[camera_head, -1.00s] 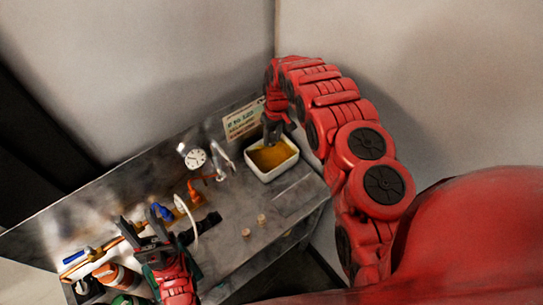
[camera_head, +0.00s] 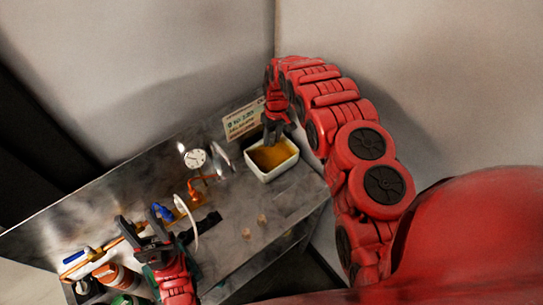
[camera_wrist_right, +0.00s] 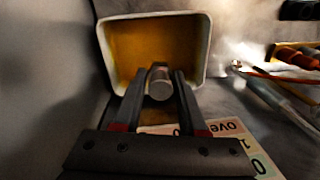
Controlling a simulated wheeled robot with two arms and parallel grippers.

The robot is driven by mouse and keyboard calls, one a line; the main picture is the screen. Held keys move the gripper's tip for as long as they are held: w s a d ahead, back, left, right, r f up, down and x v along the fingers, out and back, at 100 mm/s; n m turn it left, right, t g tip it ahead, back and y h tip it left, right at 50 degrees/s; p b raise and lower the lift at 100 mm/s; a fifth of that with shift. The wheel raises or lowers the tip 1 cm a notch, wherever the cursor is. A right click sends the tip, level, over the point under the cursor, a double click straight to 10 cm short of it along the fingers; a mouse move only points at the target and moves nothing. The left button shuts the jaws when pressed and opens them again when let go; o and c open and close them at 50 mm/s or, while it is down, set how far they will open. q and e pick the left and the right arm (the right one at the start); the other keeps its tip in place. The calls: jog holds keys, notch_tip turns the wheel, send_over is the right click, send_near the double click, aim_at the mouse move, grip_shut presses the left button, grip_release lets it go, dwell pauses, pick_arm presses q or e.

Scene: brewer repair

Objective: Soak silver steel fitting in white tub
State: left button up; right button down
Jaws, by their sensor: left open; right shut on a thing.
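The white tub (camera_head: 288,167) stands at the right end of the metal bench and holds amber-brown liquid (camera_head: 271,155). It also shows in the right wrist view (camera_wrist_right: 201,55). My right gripper (camera_head: 272,140) reaches down over the tub's back edge. In the right wrist view it (camera_wrist_right: 160,80) is shut on the silver steel fitting (camera_wrist_right: 160,88), a short cylinder seen against the liquid. I cannot tell whether the fitting touches the liquid. My left gripper (camera_head: 143,229) is open and empty above the left part of the bench.
A printed card (camera_head: 243,121) stands behind the tub. A round white gauge (camera_head: 195,158) is left of it, with pale haze between them. Two small tan pieces (camera_head: 262,218) lie in front. Bottles (camera_head: 125,277) and tools crowd the bench's left end.

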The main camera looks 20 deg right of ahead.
aim_at(272, 136)
jog(key=shift+r, duration=0.1)
jog(key=shift+r+p, duration=0.4)
jog(key=shift+r, duration=1.6)
jog(key=shift+f, duration=0.1)
